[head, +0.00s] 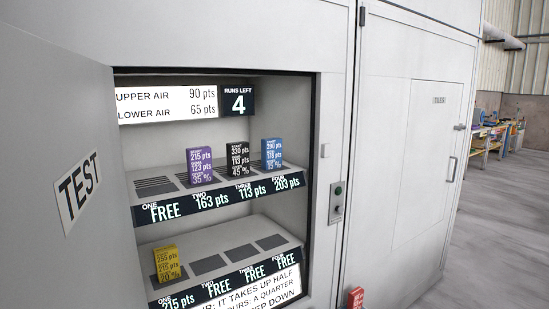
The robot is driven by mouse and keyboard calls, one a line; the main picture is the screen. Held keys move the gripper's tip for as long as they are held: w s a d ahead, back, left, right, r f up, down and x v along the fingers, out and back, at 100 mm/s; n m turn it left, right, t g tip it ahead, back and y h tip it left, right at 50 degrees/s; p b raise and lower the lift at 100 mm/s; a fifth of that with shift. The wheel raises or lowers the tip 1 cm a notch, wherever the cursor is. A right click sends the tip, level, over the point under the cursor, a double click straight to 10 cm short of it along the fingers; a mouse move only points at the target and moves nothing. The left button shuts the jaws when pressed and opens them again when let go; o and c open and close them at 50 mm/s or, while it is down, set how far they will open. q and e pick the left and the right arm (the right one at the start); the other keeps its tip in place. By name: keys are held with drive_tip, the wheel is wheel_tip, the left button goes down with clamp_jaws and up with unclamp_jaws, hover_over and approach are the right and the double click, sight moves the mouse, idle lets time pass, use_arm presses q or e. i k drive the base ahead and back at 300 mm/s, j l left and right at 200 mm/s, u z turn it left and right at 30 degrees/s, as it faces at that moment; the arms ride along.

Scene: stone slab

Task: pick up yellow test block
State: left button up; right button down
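The yellow test block (167,263) stands upright on the lower shelf (215,240) of an open white cabinet, at the shelf's left end, above the label reading ONE 215 pts. It has dark printed text on its front, including 255 pts and 215 pts. Nothing is touching it. Neither of my grippers shows in the head view.
The upper shelf (219,192) holds a purple block (199,167), a black block (238,160) and a blue block (272,154). The open TEST door (62,170) stands on the left. The lower shelf is bare right of the yellow block. Open floor (490,230) lies at the right.

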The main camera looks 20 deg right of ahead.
sight(166, 257)
drive_tip(key=i+l+u, duration=0.15)
drive_tip(key=l+u, duration=0.15)
drive_tip(key=u, duration=0.2)
drive_tip(key=i+l+u, duration=0.1)
drive_tip(key=l+u, duration=0.65)
drive_tip(key=u, duration=0.2)
